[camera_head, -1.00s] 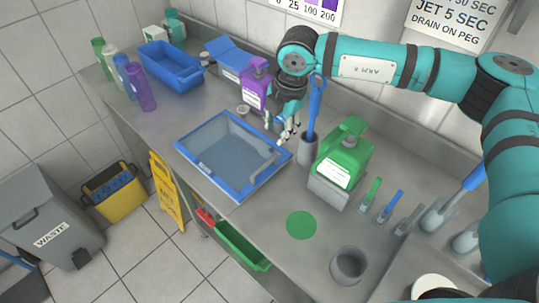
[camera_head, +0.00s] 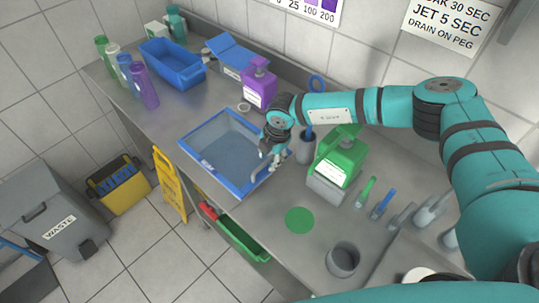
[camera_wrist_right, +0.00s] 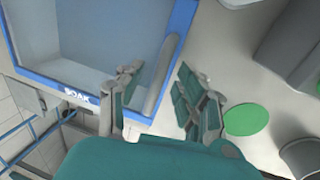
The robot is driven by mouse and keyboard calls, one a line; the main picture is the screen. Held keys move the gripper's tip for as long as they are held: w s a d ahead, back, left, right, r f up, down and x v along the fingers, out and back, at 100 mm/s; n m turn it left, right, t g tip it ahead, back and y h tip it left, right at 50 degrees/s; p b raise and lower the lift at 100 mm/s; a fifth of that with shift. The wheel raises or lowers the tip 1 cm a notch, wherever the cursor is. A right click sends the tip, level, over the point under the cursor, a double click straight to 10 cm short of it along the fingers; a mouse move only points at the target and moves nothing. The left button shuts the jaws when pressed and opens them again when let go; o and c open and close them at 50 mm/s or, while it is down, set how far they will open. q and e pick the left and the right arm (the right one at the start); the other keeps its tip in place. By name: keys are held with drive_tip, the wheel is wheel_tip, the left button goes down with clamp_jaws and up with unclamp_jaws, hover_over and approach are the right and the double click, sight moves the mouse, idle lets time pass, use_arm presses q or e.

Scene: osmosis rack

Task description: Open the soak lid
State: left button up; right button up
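The soak tank (camera_head: 213,186) is a blue-framed basin set in the counter, left of centre in the head view. Its clear, greyish lid (camera_head: 222,148) looks closed, lying flat within the frame. A grey bar handle (camera_head: 258,178) runs along the right side. The wrist view shows the lid (camera_wrist_right: 90,35), the "SOAK" label (camera_wrist_right: 77,95) and the handle (camera_wrist_right: 166,65). My right gripper (camera_wrist_right: 158,85) is open, with its fingers on either side of the handle's near end; contact cannot be told. In the head view my right gripper (camera_head: 272,160) is over the tank's right edge.
A green jug (camera_head: 338,160) stands close right of the right gripper, and a purple jug (camera_head: 259,85) stands behind. A green disc (camera_head: 299,220) and a grey cup (camera_head: 343,260) are nearer the front. A blue bin (camera_head: 172,65) and bottles stand far left.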

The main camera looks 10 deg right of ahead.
clamp_jaws()
idle(0.4)
